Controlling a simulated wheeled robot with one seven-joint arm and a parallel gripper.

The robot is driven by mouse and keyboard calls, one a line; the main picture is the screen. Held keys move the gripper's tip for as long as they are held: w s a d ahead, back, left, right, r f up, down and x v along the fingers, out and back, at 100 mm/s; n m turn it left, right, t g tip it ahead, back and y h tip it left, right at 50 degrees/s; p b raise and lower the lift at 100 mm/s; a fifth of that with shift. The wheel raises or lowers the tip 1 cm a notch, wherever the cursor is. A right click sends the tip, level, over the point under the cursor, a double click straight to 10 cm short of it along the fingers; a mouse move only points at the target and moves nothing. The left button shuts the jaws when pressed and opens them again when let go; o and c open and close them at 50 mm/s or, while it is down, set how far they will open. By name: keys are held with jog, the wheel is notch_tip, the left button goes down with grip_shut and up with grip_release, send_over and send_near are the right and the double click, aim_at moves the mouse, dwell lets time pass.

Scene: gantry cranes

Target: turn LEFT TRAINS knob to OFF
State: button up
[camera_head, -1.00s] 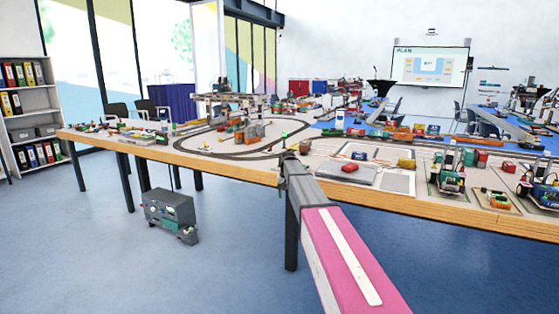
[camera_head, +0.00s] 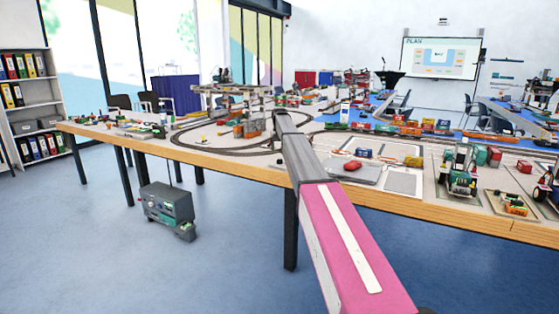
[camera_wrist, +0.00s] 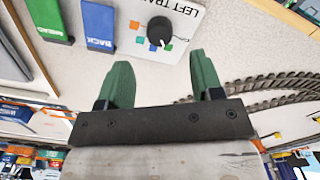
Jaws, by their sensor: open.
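The LEFT TRAINS knob (camera_wrist: 160,30) is a round black dial with a pale pointer mark, at the top middle of the wrist view. It sits on a white panel (camera_wrist: 186,18) with the partly cut-off lettering "LEFT TRA" and small orange, green and blue squares around the dial. My gripper (camera_wrist: 159,58) shows two green fingers, open and empty. The knob lies just beyond the fingertips, lined up with the gap between them. The fingers do not appear to touch it. In the head view the knob cannot be made out, and my arm hides part of the table.
A green AHEAD piece (camera_wrist: 47,18) and a blue BACK piece (camera_wrist: 98,25) lie left of the panel. Curved track (camera_wrist: 262,92) runs at the right. The head view shows the long layout table (camera_head: 390,202) with trains and model cranes, and a grey box (camera_head: 167,205) on the floor.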

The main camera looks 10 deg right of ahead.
aim_at(280, 160)
notch_tip(280, 160, down, 6)
jog(key=shift+f, duration=0.2)
jog(key=c, duration=0.9)
